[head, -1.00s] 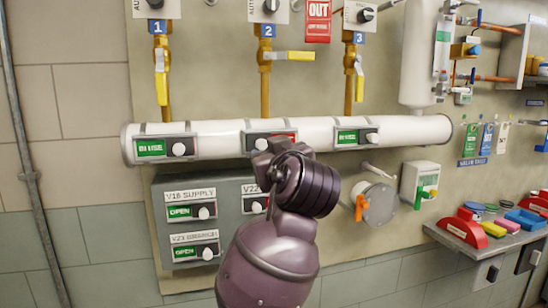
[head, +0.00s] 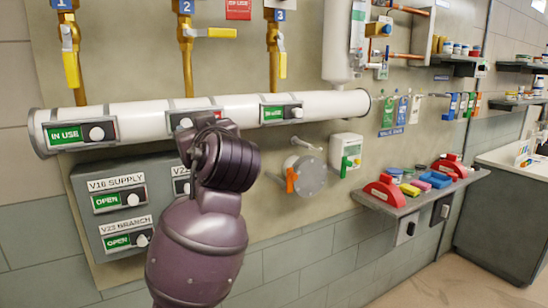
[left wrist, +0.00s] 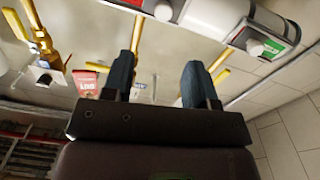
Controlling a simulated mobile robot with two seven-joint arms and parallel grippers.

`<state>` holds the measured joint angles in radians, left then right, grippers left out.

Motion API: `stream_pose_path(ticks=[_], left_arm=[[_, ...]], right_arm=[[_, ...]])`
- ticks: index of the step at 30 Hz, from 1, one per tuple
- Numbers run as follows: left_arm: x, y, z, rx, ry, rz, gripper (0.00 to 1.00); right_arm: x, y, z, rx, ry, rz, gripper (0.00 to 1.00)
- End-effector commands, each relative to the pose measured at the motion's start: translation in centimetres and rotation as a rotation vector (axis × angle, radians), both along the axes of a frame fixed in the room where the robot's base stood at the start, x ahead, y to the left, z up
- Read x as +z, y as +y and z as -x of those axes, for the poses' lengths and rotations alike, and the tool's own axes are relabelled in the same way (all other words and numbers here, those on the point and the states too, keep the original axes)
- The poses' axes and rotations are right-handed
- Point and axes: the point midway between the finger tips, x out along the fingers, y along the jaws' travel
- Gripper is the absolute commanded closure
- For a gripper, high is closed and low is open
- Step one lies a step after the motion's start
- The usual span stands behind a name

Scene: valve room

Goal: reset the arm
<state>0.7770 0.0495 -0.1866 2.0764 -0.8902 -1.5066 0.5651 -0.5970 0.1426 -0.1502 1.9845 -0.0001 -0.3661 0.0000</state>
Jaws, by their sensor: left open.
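My left arm comes up from the bottom of the head view, its purple links bent in front of the valve panel. Its jaws are hidden behind the wrist there. In the left wrist view my left gripper (left wrist: 158,80) is open, its two dark fingers apart with nothing between them. Beyond the fingers are yellow valve pipes, a red tag (left wrist: 87,80) and part of the white header pipe (left wrist: 215,15). My right gripper shows in neither view.
The white header pipe also shows in the head view (head: 240,103), behind and above my arm. A grey box (head: 80,195) with OPEN sliders is left of the arm. A round grey flange (head: 312,178) with an orange handle and a loaded shelf (head: 395,206) are right.

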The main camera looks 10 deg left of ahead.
Motion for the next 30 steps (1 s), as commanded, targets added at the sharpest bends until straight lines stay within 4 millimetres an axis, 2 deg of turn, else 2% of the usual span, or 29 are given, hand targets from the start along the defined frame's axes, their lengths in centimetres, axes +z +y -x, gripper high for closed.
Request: stream_pose_path(ticks=[8, 11, 13, 17, 22, 26, 30], left_arm=[[2.9, -4.1, -2.0, -0.252, -0.089, -0.259, 0.47], [2.1, -5.2, -2.8, -0.336, -0.109, -0.333, 0.47], [0.6, -5.6, -3.3, -0.393, -0.111, -0.375, 0.47], [-3.7, -5.8, -4.1, -0.492, -0.103, -0.432, 0.47], [-10.9, -5.0, -4.1, -0.591, -0.071, -0.449, 0.47], [-16.9, -3.8, -3.3, -0.645, -0.033, -0.436, 0.47], [-23.4, -2.1, -1.5, -0.682, 0.017, -0.397, 0.47]], right_arm=[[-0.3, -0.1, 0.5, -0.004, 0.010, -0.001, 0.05], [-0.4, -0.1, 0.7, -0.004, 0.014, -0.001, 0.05], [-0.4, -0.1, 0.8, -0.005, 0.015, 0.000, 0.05], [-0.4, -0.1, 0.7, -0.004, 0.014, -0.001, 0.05], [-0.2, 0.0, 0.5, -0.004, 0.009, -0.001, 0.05], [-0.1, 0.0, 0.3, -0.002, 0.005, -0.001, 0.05], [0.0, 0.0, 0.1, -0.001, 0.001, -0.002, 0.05]])
